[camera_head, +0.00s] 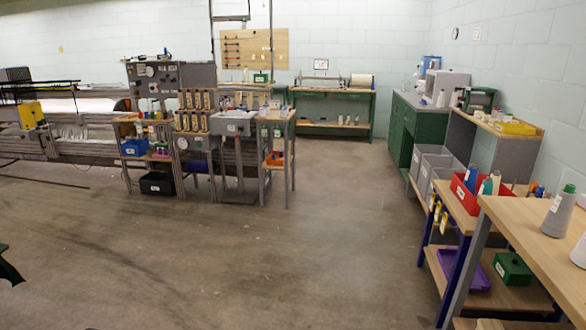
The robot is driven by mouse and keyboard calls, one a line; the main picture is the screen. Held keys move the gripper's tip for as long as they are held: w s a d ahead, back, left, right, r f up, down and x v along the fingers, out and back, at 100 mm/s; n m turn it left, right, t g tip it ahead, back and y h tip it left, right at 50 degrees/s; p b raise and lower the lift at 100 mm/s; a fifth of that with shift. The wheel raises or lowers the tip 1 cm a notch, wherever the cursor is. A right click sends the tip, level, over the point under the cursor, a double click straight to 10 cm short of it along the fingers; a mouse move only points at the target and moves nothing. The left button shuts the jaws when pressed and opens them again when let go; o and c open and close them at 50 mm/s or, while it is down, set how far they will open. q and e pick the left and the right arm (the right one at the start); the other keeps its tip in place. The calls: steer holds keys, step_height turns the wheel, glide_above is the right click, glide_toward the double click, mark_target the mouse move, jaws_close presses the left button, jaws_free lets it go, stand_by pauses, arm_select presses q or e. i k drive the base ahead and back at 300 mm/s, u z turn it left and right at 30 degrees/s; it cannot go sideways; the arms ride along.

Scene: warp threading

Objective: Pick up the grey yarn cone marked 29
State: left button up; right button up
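A grey yarn cone (557,215) stands upright on the near wooden tabletop (530,226) at the right. It has a small pale label, whose number is too small to read. A white cone (580,252) stands nearer on the same top, cut off by the right edge. Neither of my grippers is in view.
Behind that table, a shelf bench holds a red bin (463,197) of coloured cones, with a purple tray (464,270) and a green box (513,268) below. Machinery with a control panel (157,79) stands at the left. The middle floor (300,230) is clear.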

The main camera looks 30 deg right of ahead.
mark_target(555, 225)
steer(key=z, duration=0.3)
steer(key=i, duration=2.35)
steer(key=z, duration=1)
